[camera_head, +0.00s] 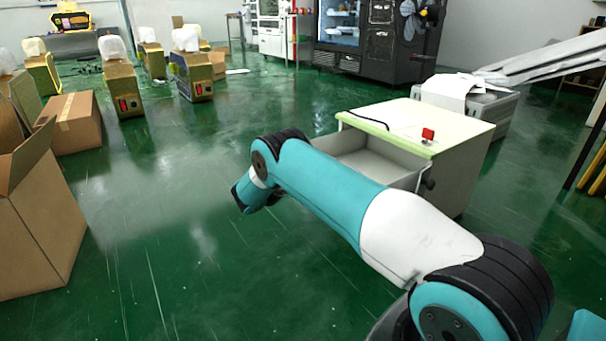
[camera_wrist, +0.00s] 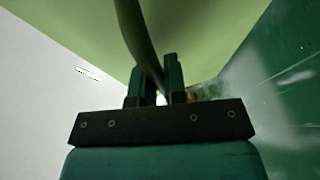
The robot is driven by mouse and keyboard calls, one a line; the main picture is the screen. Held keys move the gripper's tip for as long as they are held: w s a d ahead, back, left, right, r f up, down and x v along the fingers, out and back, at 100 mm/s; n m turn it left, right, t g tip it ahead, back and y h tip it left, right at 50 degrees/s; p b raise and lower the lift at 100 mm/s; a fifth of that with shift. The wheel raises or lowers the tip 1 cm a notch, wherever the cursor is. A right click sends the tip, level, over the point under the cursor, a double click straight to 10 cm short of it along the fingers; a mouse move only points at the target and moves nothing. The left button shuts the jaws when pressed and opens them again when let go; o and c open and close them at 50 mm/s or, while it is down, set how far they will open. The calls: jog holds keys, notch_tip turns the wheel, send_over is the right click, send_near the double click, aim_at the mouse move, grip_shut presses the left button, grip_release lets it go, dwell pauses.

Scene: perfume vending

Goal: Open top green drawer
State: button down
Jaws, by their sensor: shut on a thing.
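The cabinet (camera_head: 458,178) has a pale green top and stands right of centre in the head view. Its top drawer (camera_head: 383,163) is pulled out, showing a grey, empty-looking interior. My arm hides the drawer's lower part and front. In the wrist view the green drawer front (camera_wrist: 215,45) fills the upper middle. A curved green handle (camera_wrist: 137,32) runs down from the top edge between the fingers of my gripper (camera_wrist: 158,78), which is shut on it. In the head view the gripper's fingers are hidden behind the arm.
A red item (camera_head: 427,134) and a black cable (camera_head: 367,119) are on the cabinet top. An open cardboard box (camera_head: 45,225) stands at the left, with a closed carton (camera_head: 75,122) behind it. The green floor (camera_head: 150,210) between boxes and arm is clear.

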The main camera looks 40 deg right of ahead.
jog(key=c, duration=1.2)
grip_release()
jog(key=shift+a, duration=0.1)
jog(key=shift+p+v, duration=3.45)
jog(key=shift+v, duration=5.15)
